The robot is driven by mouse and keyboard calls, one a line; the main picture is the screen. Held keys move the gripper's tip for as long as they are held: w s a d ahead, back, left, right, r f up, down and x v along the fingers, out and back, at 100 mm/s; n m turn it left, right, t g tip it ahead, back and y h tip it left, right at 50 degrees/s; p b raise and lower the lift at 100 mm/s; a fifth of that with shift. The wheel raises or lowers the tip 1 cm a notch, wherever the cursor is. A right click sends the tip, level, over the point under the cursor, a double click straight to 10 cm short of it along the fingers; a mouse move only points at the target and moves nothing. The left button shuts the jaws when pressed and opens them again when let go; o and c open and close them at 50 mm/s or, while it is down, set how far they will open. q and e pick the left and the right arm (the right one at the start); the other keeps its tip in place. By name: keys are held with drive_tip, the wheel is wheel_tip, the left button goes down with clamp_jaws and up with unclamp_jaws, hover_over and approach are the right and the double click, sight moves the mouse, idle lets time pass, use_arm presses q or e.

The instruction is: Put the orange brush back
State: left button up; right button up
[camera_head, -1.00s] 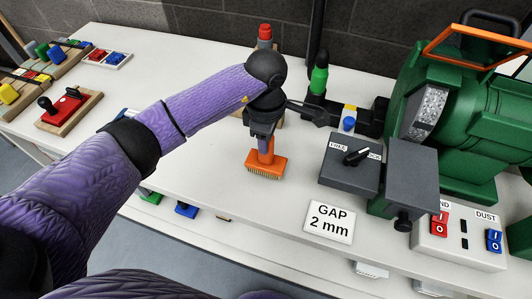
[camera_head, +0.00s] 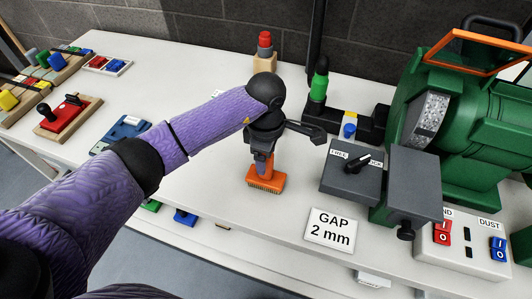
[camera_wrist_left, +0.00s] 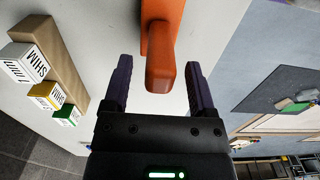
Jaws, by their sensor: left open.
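The orange brush (camera_head: 265,182) stands on the white bench top with its bristles down and its handle up. My left gripper (camera_head: 263,157) is above it, its jaws at the upper part of the handle. In the left wrist view the orange handle (camera_wrist_left: 161,70) lies between the two dark fingers of my open left gripper (camera_wrist_left: 159,72), with gaps visible on both sides. The top of the brush is partly hidden by the gripper in the head view. My right gripper is not in view.
A "GAP 2 mm" sign (camera_head: 331,230) and a grey box with a black knob (camera_head: 352,172) lie to the right, before the green grinder (camera_head: 470,130). A green-topped bottle (camera_head: 319,82) and a red-topped item (camera_head: 264,50) stand behind. A blue tool (camera_head: 118,132) lies left.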

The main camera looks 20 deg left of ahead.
use_arm(q)
wheel_tip(320, 180, up, 12)
drive_tip(key=p, duration=0.2)
